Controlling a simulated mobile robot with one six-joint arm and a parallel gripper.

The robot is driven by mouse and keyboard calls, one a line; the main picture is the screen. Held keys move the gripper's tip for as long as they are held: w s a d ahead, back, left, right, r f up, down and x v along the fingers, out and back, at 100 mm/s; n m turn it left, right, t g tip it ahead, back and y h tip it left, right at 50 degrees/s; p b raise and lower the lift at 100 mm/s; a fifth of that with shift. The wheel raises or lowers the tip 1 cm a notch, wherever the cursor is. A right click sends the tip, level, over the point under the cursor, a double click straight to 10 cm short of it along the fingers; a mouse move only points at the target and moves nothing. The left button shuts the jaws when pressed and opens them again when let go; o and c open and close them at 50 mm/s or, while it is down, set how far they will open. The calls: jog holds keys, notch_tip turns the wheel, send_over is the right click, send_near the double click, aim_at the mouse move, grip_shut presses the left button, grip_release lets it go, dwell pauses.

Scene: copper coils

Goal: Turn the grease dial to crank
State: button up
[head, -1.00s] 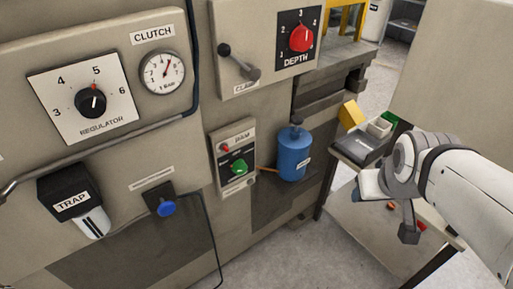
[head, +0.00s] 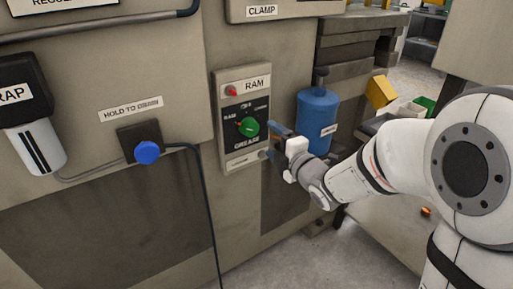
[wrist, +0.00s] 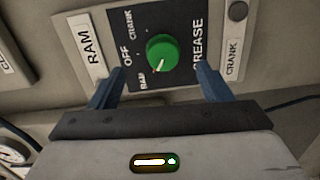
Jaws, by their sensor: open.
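The green grease dial (head: 249,127) sits on a black plate on the grey RAM panel (head: 229,165). In the wrist view the dial (wrist: 163,52) shows OFF, CRANK and RAM markings around it. Its pale pointer line is aimed at the RAM marking; in the head view it points left. My gripper (head: 274,142) is just right of the dial in the head view. In the wrist view my open gripper (wrist: 160,74) has one blue finger on each side of the dial, a little short of it. The fingers look empty and apart from the dial.
A red lamp (head: 232,91) is above the dial on the same panel. A blue bottle (head: 317,118) stands close behind my gripper. A blue HOLD TO DRAIN button (head: 147,152) is at left, with a dark cable (head: 205,200) hanging beside it.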

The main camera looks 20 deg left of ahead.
aim_at(252, 130)
jog(key=shift+n+y, duration=0.4)
jog(key=x, duration=0.8)
jog(key=shift+s+a+f+b, duration=0.3)
jog(key=shift+a+f+b, duration=0.1)
jog(key=shift+a, duration=0.1)
jog(key=c, duration=1)
